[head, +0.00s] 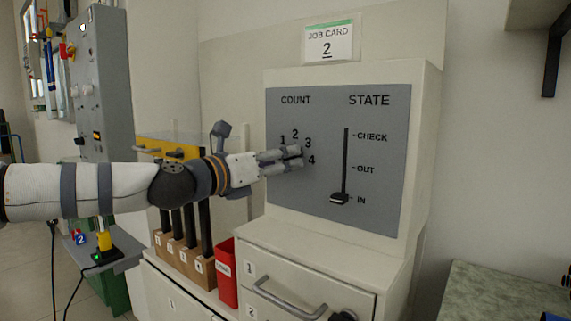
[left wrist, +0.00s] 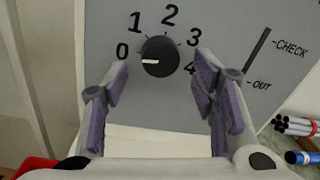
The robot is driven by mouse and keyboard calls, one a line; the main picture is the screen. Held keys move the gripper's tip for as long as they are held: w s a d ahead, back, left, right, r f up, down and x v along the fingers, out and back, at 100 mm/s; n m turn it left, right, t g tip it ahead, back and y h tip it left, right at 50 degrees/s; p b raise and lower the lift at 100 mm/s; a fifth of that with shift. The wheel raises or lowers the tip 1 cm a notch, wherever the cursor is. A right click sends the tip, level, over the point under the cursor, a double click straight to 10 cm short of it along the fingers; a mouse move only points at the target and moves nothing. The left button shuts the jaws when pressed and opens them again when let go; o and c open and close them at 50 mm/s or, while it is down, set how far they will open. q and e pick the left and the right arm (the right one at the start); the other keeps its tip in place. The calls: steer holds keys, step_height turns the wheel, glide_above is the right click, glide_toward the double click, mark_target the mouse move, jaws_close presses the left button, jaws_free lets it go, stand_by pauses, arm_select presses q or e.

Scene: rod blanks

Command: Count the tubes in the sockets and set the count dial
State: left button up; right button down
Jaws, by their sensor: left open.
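The count dial (left wrist: 160,57) is a round black knob on a grey panel (left wrist: 255,20), with numbers 0 to 4 around it. Its white mark points left, nearest the 0. My left gripper (head: 298,157) is open in front of the dial and hides it in the head view. In the left wrist view the gripper's purple-padded fingers (left wrist: 162,72) are spread on either side below the dial; I cannot tell if they touch it. Dark upright tubes (head: 206,228) stand at a brown block (head: 183,265) with numbered labels, partly behind my arm. My right gripper is not in view.
The state slider (head: 340,199) is at IN. A job card (head: 328,43) reading 2 is above the panel. A red bin (head: 227,273) stands beside the block. A drawer handle (head: 290,298) sticks out below. White and blue rods (left wrist: 304,157) lie at the right in the left wrist view.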

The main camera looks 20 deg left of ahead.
arm_select(q)
steer(key=shift+x, duration=1.05)
steer(key=c, duration=1.2)
steer(key=shift+o, duration=0.2)
